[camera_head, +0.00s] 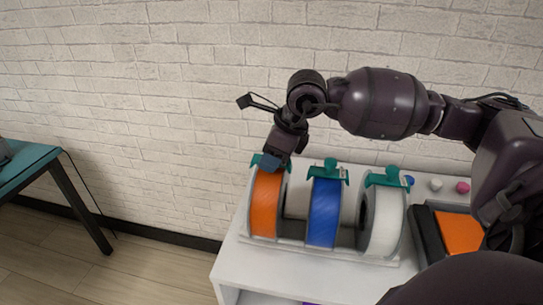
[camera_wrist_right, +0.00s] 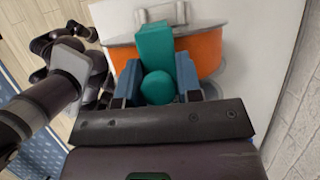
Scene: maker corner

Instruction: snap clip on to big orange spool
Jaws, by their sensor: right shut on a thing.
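The big orange spool (camera_head: 265,205) stands upright at the left end of the row on the white cabinet. Its orange rim also shows in the right wrist view (camera_wrist_right: 208,50). A teal clip (camera_wrist_right: 155,45) lies over the top of the orange rim; its edge shows in the head view (camera_head: 256,160). My right gripper (camera_wrist_right: 158,85) is shut on the clip, with its blue fingers on both sides of the clip's round knob. In the head view the right gripper (camera_head: 269,162) is right above the orange spool and hides most of the clip. My left gripper is not in view.
A blue spool (camera_head: 323,212) and a white spool (camera_head: 386,222) stand to the right, each with a teal clip on top. Further right are a dark box with an orange panel (camera_head: 458,232) and small balls (camera_head: 462,187). A brick wall (camera_head: 190,110) is behind.

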